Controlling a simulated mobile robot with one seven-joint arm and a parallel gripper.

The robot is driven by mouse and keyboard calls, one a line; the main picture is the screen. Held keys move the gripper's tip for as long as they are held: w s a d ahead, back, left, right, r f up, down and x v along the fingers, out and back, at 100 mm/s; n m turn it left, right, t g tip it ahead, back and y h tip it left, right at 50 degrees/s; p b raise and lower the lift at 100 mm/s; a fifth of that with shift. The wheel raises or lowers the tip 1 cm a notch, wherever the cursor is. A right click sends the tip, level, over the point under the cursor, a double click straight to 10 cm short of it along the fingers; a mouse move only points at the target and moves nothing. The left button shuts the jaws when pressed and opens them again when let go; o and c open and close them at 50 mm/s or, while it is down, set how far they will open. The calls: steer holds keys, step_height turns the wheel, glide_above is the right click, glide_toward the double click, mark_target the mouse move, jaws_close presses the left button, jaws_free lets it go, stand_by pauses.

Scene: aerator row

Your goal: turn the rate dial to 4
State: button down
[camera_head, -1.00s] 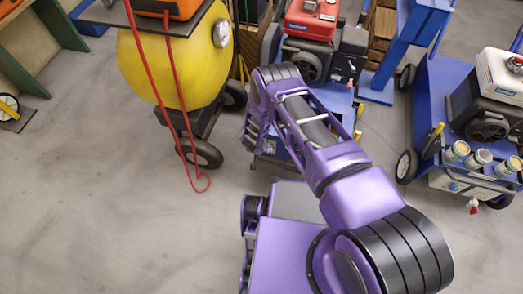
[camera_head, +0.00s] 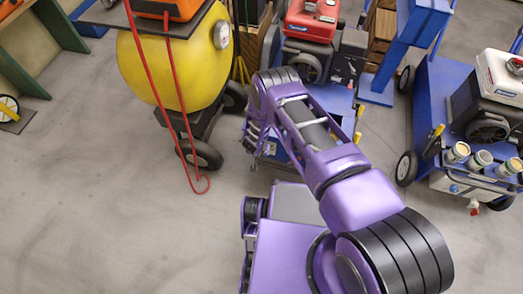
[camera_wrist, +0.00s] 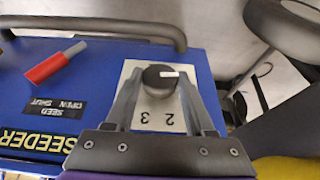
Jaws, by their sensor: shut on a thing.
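The rate dial (camera_wrist: 158,79) is a round black knob with a white pointer mark, in the upper middle of the wrist view. It sits on a white plate (camera_wrist: 141,120) on a blue panel. The plate's upside-down numbers 2 and 3 show below the knob; other numbers are hidden or not readable. The white mark points to the right in the picture. My gripper (camera_wrist: 160,84) is shut on the knob, one finger at each side. In the head view my arm hides the dial and the gripper.
A red lever with a grey end (camera_wrist: 56,63) lies left of the dial, near a SEED OPEN SHUT label (camera_wrist: 56,107). A dark rail (camera_wrist: 100,27) runs behind. A yellow tank cart (camera_head: 170,70) and a blue cart (camera_head: 430,90) flank my arm. Floor at left is open.

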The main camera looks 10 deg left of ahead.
steer(key=shift+d+r+y+p, duration=0.1)
steer(key=shift+d+y+p, duration=0.05)
steer(key=shift+y+p, duration=0.35)
steer(key=shift+y, duration=0.3)
steer(key=shift+d+f+m+t+y, duration=0.15)
steer(key=shift+m+t+y, duration=0.15)
steer(key=shift+y, duration=0.55)
steer(key=shift+d+f+m+t+y, duration=0.1)
steer(key=shift+d+m+t+y, duration=0.15)
steer(key=shift+y, duration=0.6)
steer(key=shift+s+f+m+t+y+b, duration=0.1)
steer(key=shift+m+t+y+b, duration=0.2)
steer(key=shift+y, duration=0.9)
steer(key=shift+m+t+y+b, duration=0.15)
steer(key=shift+m+y+b, duration=0.1)
steer(key=shift+y, duration=1.55)
steer(key=shift+m+t+y, duration=0.3)
steer(key=shift+t, duration=0.1)
steer(key=shift+c, duration=1.3)
jaws_free()
